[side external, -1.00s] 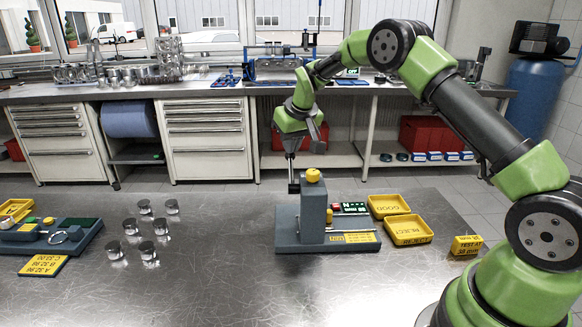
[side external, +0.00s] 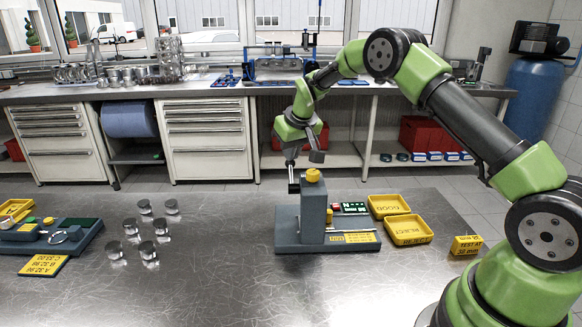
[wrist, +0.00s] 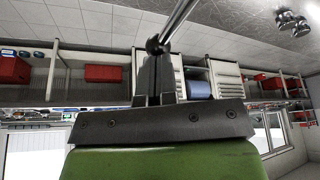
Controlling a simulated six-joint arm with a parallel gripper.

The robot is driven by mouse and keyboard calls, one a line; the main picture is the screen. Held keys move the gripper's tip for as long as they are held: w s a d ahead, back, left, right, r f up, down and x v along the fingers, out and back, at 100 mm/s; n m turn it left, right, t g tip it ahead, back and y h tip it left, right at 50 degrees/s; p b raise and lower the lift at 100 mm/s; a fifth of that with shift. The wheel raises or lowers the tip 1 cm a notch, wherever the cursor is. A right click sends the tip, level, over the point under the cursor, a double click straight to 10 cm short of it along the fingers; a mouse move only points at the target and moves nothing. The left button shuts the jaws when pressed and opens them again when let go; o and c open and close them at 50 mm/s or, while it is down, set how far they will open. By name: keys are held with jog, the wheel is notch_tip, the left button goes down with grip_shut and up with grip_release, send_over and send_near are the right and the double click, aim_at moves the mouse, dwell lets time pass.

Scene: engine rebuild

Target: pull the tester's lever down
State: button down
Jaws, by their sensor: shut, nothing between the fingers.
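The tester (side external: 312,215) is a grey column on a grey base with a yellow cap on top. Its lever (side external: 294,187) shows as a dark end at the column's left, mostly hidden at this angle. In the wrist view the lever (wrist: 181,22) is a shiny rod ending in a dark knob (wrist: 155,46). My gripper (side external: 291,165) is just above the lever's end, pointing down. In the wrist view my gripper (wrist: 159,60) has its fingers shut and empty, with their tips at the knob. I cannot tell whether they touch it.
A yellow GOOD tray (side external: 388,205) and a yellow REJECT tray (side external: 409,230) lie right of the tester. Several metal pistons (side external: 148,250) stand to the left, near a grey gauge fixture (side external: 85,235). The front of the table (side external: 220,290) is clear.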

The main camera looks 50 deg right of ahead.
jog(key=shift+f, duration=0.55)
jog(key=shift+r, duration=0.15)
notch_tip(320, 180, up, 10)
jog(key=shift+s+a, duration=0.25)
dwell(0.5)
